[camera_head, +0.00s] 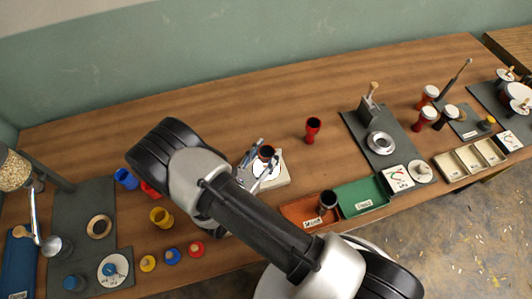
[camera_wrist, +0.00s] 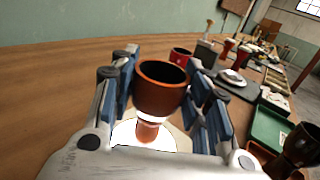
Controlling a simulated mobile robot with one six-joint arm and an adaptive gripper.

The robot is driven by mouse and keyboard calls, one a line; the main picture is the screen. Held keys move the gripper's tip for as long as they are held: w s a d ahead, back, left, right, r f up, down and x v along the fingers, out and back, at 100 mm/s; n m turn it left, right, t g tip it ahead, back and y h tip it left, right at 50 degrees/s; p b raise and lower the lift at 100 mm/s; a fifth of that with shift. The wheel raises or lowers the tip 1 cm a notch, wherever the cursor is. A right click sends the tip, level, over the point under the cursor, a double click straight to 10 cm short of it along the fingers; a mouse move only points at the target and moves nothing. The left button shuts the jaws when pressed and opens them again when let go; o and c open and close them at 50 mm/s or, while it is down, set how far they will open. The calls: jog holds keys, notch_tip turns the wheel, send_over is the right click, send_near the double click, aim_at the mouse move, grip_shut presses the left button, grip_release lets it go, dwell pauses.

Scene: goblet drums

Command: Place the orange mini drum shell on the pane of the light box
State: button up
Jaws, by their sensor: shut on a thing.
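The orange mini drum shell (camera_wrist: 160,92) is an upright goblet with a dark hollow top, between the fingers of my gripper (camera_wrist: 163,90) in the wrist view. In the head view its dark mouth and orange rim (camera_head: 266,153) show between the fingertips of my gripper (camera_head: 262,158). My gripper is shut on the shell. The light box (camera_head: 283,179) is a pale square block, partly hidden by my arm. Its bright white pane (camera_wrist: 180,141) lies under the shell's foot in the wrist view. I cannot tell whether the foot touches the pane.
A red goblet drum (camera_head: 313,128) stands behind and right of the light box. An orange tray (camera_head: 300,211) with a dark goblet (camera_head: 328,200) and a green tray (camera_head: 362,196) lie at the front right. Blue, red and yellow cups stand left. The table behind is clear.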

jog(key=o, duration=1.1)
jog(key=shift+f, duration=0.1)
jog(key=shift+c, duration=0.2)
